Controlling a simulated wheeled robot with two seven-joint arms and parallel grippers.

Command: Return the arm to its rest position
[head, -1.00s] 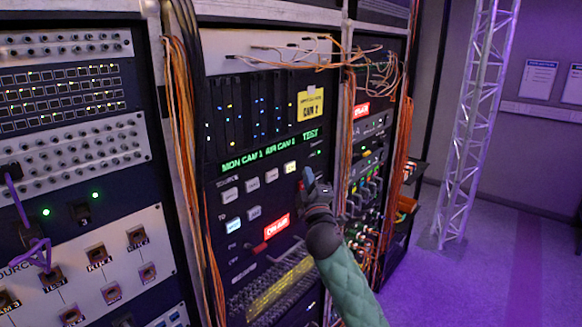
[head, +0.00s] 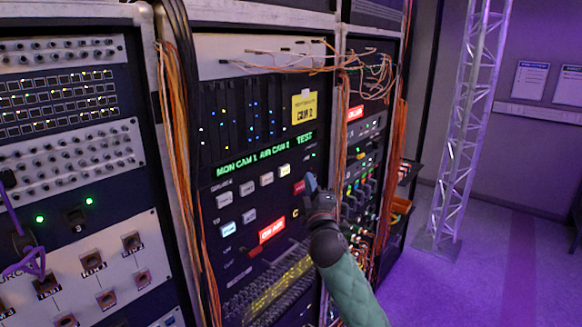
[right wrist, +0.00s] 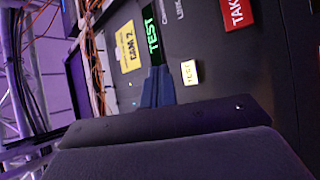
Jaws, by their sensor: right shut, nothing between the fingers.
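My right gripper (head: 309,184) is in front of the switcher panel (head: 232,200) in the head view, right of its lower button rows. It is shut with nothing in it. My green-sleeved right arm comes up from the bottom of that view. In the right wrist view the right gripper's blue-grey fingers (right wrist: 157,90) point toward the panel, near the green TEST display (right wrist: 152,38) and a lit TEST button (right wrist: 190,73). I cannot tell the exact gap to the panel. My left gripper is not in view.
A yellow CAM 2 note (head: 305,108) is above. Orange cables (head: 177,130) hang between racks. A metal truss (head: 462,140) stands at right, with open floor (head: 500,270) around it.

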